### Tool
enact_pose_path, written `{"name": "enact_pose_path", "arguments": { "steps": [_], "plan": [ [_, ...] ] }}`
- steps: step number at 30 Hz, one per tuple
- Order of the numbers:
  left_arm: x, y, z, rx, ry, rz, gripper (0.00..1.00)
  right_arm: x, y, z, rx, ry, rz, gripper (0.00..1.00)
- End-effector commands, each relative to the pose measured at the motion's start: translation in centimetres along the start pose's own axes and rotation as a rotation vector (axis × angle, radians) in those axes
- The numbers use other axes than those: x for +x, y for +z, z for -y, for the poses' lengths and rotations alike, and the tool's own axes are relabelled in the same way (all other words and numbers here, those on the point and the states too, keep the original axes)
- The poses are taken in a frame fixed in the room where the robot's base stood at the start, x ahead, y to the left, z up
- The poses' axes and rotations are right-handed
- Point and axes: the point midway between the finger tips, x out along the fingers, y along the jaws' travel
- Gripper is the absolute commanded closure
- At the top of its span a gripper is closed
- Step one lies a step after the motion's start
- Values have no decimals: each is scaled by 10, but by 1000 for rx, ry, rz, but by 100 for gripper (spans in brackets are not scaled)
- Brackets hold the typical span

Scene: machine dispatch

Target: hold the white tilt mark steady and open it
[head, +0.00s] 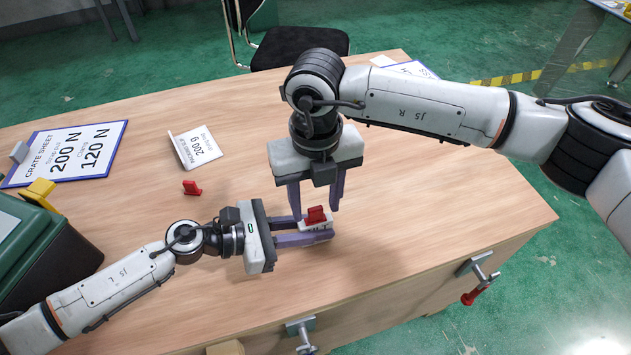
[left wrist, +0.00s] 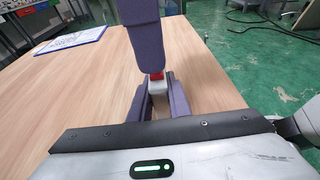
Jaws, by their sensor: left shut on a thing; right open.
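The white tilt mark (head: 307,225) is a small white block with a red part (head: 316,214) on top, above the wooden table near its front edge. My left gripper (head: 318,228) comes in from the left and is shut on the white block, a finger on each side. My right gripper (head: 316,205) points down, open, with its fingers apart on either side of the red part. In the left wrist view the mark (left wrist: 157,86) shows between the left fingers, partly hidden by a right finger. I cannot tell whether the mark touches the table.
A loose red piece (head: 192,188) lies on the table (head: 240,300) at left. A white 200 g card (head: 197,148) and a crate sheet (head: 66,153) lie behind it. Clamps (head: 478,270) sit on the front edge.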

Motion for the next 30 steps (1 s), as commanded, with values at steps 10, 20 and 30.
{"name": "enact_pose_path", "arguments": {
  "steps": [10,20,30],
  "plan": [
    [0,0,0,0,0,0,100,19,0,0,-1,0,1,56],
    [0,0,0,0,0,0,100,18,0,0,0,0,0,83],
    [0,0,0,0,0,0,100,17,0,0,0,-1,-1,100]
  ]
}}
